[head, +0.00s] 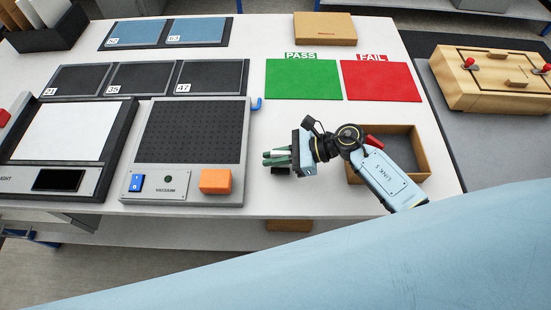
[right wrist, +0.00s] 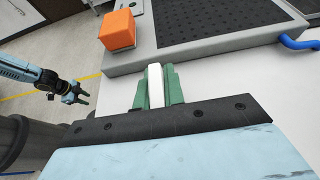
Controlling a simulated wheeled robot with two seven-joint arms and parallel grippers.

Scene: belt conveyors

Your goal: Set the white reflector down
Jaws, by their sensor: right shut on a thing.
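My right gripper (head: 276,158) is over the white bench, right of the black perforated vacuum plate (head: 190,132). In the right wrist view, its green fingers (right wrist: 158,90) are shut on the white reflector (right wrist: 155,84), a narrow white piece standing between them. In the head view the reflector is hidden or too small to tell. I cannot tell whether it touches the bench. My left gripper (right wrist: 76,94) shows small at the left of the right wrist view, away from the bench; its jaws are unclear.
An orange block (head: 215,181) sits on the vacuum unit's front right corner. A green PASS mat (head: 303,80) and a red FAIL mat (head: 381,81) lie behind. A cardboard box (head: 424,160) stands behind my right forearm. Numbered dark pads (head: 143,78) lie at the left.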

